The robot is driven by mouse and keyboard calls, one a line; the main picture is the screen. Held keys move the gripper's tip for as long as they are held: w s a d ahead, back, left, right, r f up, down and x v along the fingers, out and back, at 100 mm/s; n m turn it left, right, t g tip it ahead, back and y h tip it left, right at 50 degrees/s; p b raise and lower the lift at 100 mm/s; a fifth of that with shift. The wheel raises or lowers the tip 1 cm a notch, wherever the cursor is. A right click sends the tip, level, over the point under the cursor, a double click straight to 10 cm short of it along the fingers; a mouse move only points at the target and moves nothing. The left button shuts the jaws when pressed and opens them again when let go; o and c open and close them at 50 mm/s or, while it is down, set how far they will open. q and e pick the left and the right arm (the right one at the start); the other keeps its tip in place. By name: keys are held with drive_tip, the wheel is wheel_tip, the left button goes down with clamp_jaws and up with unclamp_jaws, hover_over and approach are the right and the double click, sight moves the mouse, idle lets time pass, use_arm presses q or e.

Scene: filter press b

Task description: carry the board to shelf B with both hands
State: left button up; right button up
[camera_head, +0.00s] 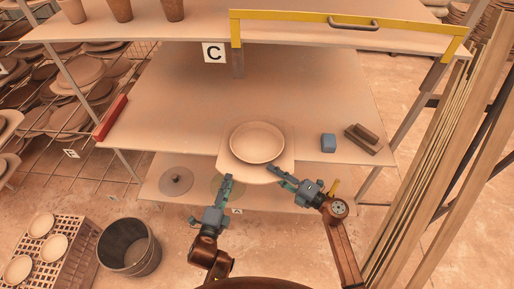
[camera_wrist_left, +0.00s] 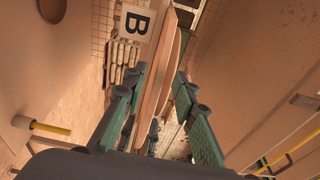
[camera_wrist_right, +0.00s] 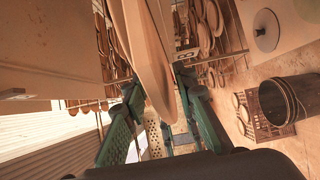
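The pale board (camera_head: 245,172) carries a round shallow dish (camera_head: 257,142). It lies at the front of the middle shelf (camera_head: 190,110), its front part showing past the shelf's edge. The left wrist view shows a "B" tag (camera_wrist_left: 137,24) beside the board. My left gripper (camera_head: 226,186) is at the board's front left, its fingers (camera_wrist_left: 158,95) apart with the board's edge between or just beyond them. My right gripper (camera_head: 275,172) is at the front right, its fingers (camera_wrist_right: 160,105) also apart around or near the board. Contact cannot be told.
A blue block (camera_head: 328,143) and a brown block (camera_head: 363,138) lie right of the board. The upper shelf has a "C" tag (camera_head: 214,53) and a yellow bar (camera_head: 347,18). A red bar (camera_head: 110,118) lies at left. Below are a lidded disc (camera_head: 176,181), a bucket (camera_head: 129,247) and a crate (camera_head: 48,250).

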use_arm(q)
drive_tip(key=s, duration=0.4)
drive_tip(key=s+a, duration=0.1)
drive_tip(key=shift+s, duration=0.4)
use_arm(e)
drive_tip(key=v, duration=1.2)
